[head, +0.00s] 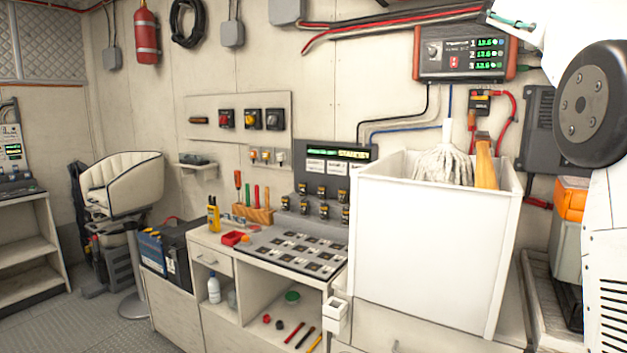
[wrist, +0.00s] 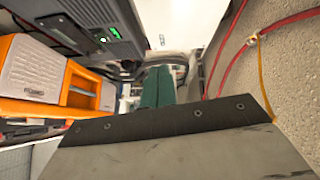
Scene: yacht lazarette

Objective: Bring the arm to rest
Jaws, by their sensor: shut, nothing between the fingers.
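In the wrist view my gripper (wrist: 158,78) shows as two teal fingers side by side, shut with nothing between them. A broad grey plate with a dark screwed edge fills the lower part of that view and hides what lies below. The fingers point toward a blurred, cluttered background and appear clear of it. In the head view part of my arm (head: 592,105), white with a round black joint cap, stands folded at the right edge. The gripper itself does not show in the head view.
A white bin (head: 435,250) with a mop head (head: 443,165) stands on the counter. An orange-and-grey case (wrist: 95,92) and a dark wall unit (wrist: 105,28) are left of the fingers; red cables (wrist: 222,65) run along the wall at right. Open floor (head: 85,325) lies at lower left.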

